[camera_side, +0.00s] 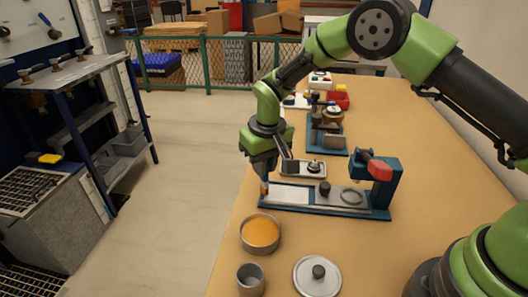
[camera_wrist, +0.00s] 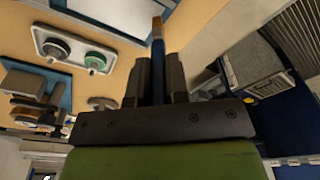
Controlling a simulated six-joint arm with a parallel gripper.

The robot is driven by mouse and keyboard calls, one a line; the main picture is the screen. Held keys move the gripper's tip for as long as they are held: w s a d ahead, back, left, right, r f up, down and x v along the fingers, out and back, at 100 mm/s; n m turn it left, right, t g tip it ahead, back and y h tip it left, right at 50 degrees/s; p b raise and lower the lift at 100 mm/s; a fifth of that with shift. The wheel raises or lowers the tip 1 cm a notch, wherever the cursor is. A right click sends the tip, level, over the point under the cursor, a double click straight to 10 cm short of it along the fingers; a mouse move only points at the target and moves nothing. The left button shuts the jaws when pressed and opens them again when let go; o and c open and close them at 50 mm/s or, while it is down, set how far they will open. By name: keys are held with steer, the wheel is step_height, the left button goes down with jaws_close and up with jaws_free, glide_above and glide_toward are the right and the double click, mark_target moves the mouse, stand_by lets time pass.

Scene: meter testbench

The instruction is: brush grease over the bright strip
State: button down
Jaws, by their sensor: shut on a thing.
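My gripper (camera_side: 263,170) is shut on a slim brush and points down at the left end of the blue fixture. The brush (camera_side: 264,187) has an orange-brown lower end close to the strip's left end; I cannot tell whether it touches. In the wrist view the brush (camera_wrist: 157,45) stands out between the fingers, blue with a brown tip. The bright strip (camera_side: 292,195) is a pale flat plate on the fixture's blue base (camera_side: 325,209). An open round tin (camera_side: 261,233) of orange grease stands in front of the fixture.
A grey cup (camera_side: 250,279) and a round lid with a dark knob (camera_side: 318,276) stand near the front. A blue post with a red part (camera_side: 376,168) rises at the fixture's right. A small tray (camera_side: 303,169) and another blue fixture (camera_side: 327,137) stand behind. The table's right side is clear.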

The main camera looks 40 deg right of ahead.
steer(key=shift+s+d+f, duration=0.2)
steer(key=shift+s+d, duration=3.3)
steer(key=shift+w+d, duration=0.1)
steer(key=shift+d, duration=0.2)
steer(key=shift+w, duration=0.3)
steer(key=shift+w+a, duration=3.45)
steer(key=shift+a, duration=0.05)
steer(key=shift+w+d, duration=0.25)
steer(key=shift+s+d, duration=0.1)
steer(key=shift+d, duration=0.2)
steer(key=shift+s+d, duration=3.45)
steer(key=shift+s, duration=0.05)
step_height(320, 180, up, 8)
steer(key=shift+a, duration=0.1)
